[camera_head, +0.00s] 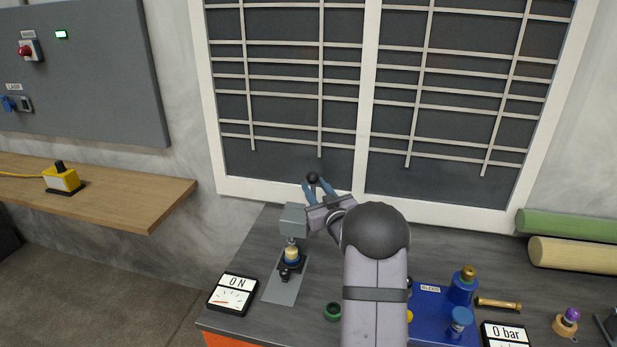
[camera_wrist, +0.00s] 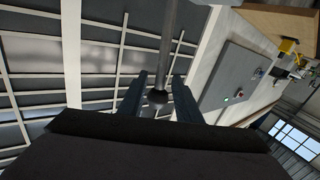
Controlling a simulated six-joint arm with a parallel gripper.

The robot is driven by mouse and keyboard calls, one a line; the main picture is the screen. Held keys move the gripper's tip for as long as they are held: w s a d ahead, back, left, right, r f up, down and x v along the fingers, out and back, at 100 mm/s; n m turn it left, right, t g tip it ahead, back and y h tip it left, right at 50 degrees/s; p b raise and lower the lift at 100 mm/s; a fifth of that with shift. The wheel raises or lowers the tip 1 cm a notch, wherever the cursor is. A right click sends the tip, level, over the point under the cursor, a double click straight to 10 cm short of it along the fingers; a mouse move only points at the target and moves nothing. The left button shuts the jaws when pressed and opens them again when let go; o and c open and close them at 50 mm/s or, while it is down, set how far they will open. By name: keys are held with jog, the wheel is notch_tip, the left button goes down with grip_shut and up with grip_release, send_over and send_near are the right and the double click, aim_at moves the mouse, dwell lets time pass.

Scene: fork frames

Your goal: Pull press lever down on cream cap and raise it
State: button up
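The press has a grey head (camera_head: 293,219) on a flat grey base plate (camera_head: 283,289). The cream cap (camera_head: 292,253) stands upright under the press head, in a dark holder with a blue part showing. The press lever has a dark ball knob (camera_head: 312,177); its grey rod (camera_wrist: 172,45) and knob (camera_wrist: 157,97) also show in the wrist view. My gripper (camera_head: 315,184) is up at the lever's end, with its blue fingers on either side of the knob. In the wrist view the fingers (camera_wrist: 159,76) look open, with a small gap at each side of the knob.
An ON gauge (camera_head: 233,293) lies left of the press. A green ring (camera_head: 332,312) lies right of its base. A blue tray (camera_head: 431,322) with blue bottles is farther right, near a 0 bar gauge (camera_head: 507,334). A barred window (camera_head: 290,100) stands behind the bench.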

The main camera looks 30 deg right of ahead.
jog(key=shift+p+x, duration=1.2)
jog(key=shift+x, duration=1.65)
grip_shut()
